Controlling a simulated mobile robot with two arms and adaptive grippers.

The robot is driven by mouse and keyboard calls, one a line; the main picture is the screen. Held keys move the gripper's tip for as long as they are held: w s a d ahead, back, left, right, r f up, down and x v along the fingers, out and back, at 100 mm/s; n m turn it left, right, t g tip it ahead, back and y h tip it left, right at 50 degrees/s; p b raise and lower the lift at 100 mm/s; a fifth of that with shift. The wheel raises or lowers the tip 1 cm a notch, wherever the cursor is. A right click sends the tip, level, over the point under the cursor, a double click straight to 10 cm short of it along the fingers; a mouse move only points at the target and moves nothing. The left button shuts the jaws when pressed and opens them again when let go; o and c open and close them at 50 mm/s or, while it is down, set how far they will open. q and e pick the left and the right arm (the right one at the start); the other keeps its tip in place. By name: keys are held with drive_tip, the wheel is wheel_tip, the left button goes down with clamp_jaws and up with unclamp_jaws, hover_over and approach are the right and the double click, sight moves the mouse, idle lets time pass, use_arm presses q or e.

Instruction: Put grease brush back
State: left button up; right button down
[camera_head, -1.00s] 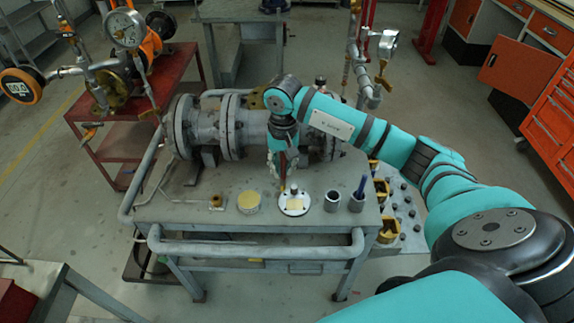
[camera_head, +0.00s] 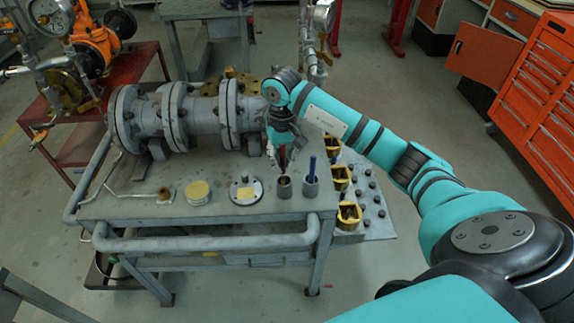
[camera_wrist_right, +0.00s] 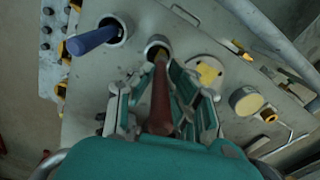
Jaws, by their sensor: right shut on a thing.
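The grease brush (camera_wrist_right: 160,100) has a red-brown handle and is held in my right gripper (camera_head: 283,154). The gripper's fingers also show on both sides of the handle in the right wrist view. The brush points down towards an empty-looking grey metal cup (camera_head: 284,187) on the table. In the right wrist view the far end of the brush overlaps the mouth of this cup (camera_wrist_right: 158,45); I cannot tell whether it is inside. Its bristles are not clearly visible. My left gripper is not in view.
A second cup (camera_head: 311,187) beside it holds a blue-handled tool (camera_head: 312,168). A round flange plate (camera_head: 246,191) and a yellowish tin (camera_head: 198,193) stand to the left on the grey table (camera_head: 150,211). A large pipe valve (camera_head: 205,116) lies behind. Yellow blocks (camera_head: 349,214) are at the right.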

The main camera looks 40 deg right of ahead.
sight(284, 173)
drive_tip(key=shift+f, duration=0.35)
drive_tip(key=shift+s+d+f, duration=0.1)
drive_tip(key=shift+s+f, duration=0.05)
drive_tip(key=shift+f, duration=0.15)
drive_tip(key=shift+f+p, duration=0.35)
drive_tip(key=shift+f, duration=1.25)
drive_tip(key=shift+d+f, duration=0.1)
drive_tip(key=shift+f, duration=0.1)
drive_tip(key=c, duration=1.3)
unclamp_jaws()
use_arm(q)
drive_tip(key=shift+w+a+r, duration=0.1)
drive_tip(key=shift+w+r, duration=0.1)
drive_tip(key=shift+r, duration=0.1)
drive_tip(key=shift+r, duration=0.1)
use_arm(e)
drive_tip(key=shift+r, duration=0.15)
